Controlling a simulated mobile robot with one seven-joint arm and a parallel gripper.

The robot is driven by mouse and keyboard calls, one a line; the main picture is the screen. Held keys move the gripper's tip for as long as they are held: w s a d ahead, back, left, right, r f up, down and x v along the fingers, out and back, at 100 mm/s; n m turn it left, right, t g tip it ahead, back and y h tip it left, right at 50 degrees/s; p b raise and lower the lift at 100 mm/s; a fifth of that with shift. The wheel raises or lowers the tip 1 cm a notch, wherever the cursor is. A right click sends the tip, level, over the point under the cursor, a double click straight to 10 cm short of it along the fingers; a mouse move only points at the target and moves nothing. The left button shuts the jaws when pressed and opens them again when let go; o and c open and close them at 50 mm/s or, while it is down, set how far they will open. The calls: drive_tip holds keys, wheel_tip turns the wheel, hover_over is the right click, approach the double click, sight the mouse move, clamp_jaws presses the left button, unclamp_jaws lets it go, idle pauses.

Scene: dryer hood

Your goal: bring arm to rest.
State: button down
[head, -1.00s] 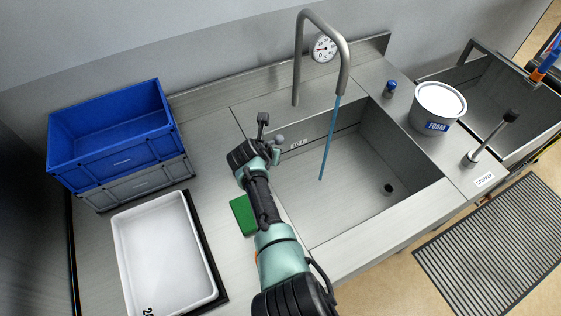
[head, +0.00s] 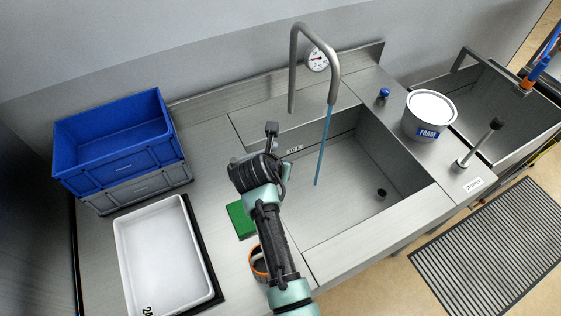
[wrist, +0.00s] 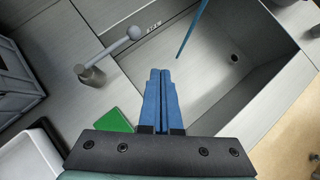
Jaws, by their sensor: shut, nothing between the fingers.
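My arm reaches up from the bottom of the head view over the counter's front left of the sink (head: 350,180). Its dark wrist end is above the counter beside the sink's left edge, and the fingers cannot be made out there. In the wrist view my gripper (wrist: 160,78) shows two blue fingers pressed together, shut and empty. They point toward the sink's near left rim.
A green pad (head: 239,219) lies left of my arm, and an orange-rimmed round thing (head: 257,262) is partly hidden by it. Blue water runs from the tall faucet (head: 292,75). A white tray (head: 124,250), stacked crates (head: 125,165) and a foam tub (head: 421,130) stand around.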

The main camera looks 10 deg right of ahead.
drive_tip(key=shift+s+d+r, duration=0.15)
drive_tip(key=shift+s, duration=0.05)
idle(0.3)
